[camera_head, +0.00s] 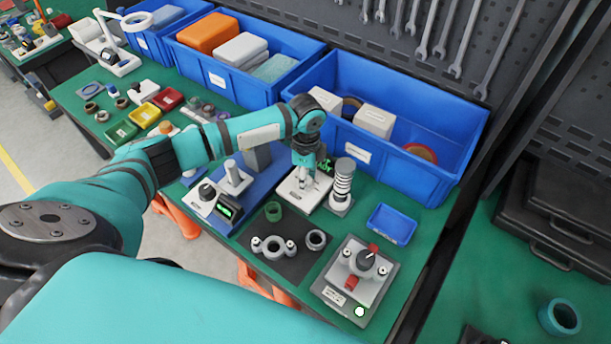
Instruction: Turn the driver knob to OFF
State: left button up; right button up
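A grey control box (327,293) stands at the front right of the green bench. A second unit, with a green display (226,210), has a small black knob (207,191). I cannot read the labels, so which knob is the driver knob is unclear. My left gripper (309,181) points down over a small white-topped device (291,196), away from both knobs. Its fingers are too small to judge. My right gripper is not in view.
Blue bins (415,171) line the back of the bench. A spring-like post (342,182) stands just right of my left gripper. A dark mat with metal rings (274,249) and a small blue tray (391,224) lie near the control box.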

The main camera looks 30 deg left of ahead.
pick_arm(q)
jog(key=shift+r+m+p, duration=0.1)
jog(key=shift+m+p, duration=0.2)
jog(key=shift+m, duration=0.1)
jog(key=m+p, duration=0.1)
jog(key=m, duration=0.1)
jog(key=shift+m, duration=0.4)
jog(key=m+p, duration=0.1)
jog(key=m, duration=0.1)
jog(key=shift+m, duration=1)
jog(key=o, duration=1.1)
jog(key=shift+o, duration=0.3)
jog(key=shift+d, duration=0.1)
